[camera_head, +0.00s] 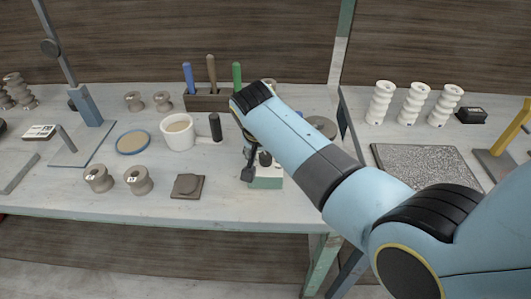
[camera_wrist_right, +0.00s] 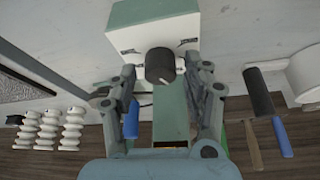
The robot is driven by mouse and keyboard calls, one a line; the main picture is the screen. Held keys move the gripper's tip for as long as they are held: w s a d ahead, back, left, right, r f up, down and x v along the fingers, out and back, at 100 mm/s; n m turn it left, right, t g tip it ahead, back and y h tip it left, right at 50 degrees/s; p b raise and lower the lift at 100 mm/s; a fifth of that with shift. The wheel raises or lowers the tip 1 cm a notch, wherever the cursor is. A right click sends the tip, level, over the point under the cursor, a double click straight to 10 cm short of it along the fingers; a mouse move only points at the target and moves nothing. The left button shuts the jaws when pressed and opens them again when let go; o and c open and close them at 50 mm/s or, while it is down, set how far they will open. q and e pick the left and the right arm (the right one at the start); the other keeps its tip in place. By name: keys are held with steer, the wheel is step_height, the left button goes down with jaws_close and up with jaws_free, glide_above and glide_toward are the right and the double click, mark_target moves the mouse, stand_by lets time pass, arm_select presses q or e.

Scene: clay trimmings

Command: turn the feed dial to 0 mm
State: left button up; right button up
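The feed dial (camera_wrist_right: 160,64) is a black knob on the white face of a green-and-white box (camera_wrist_right: 150,28) in the right wrist view. Small dark marks show on the face to both sides of it. A pale line shows on the knob; I cannot read its setting. My right gripper (camera_wrist_right: 160,76) is open, its fingers apart on either side of the dial with visible gaps. In the head view the right gripper (camera_head: 256,157) is just above the box (camera_head: 267,182), partly hiding it; the dial cannot be made out there. My left gripper is not in view.
A dark-handled tool (camera_head: 215,127) and a white mug (camera_head: 178,131) stand left of the box. A wooden rack (camera_head: 208,102) with blue, brown and green handles is behind. A brown block (camera_head: 187,186) lies front left. White spindles (camera_head: 414,103) stand at right.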

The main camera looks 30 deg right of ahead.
steer(key=c, duration=0.7)
jaws_close()
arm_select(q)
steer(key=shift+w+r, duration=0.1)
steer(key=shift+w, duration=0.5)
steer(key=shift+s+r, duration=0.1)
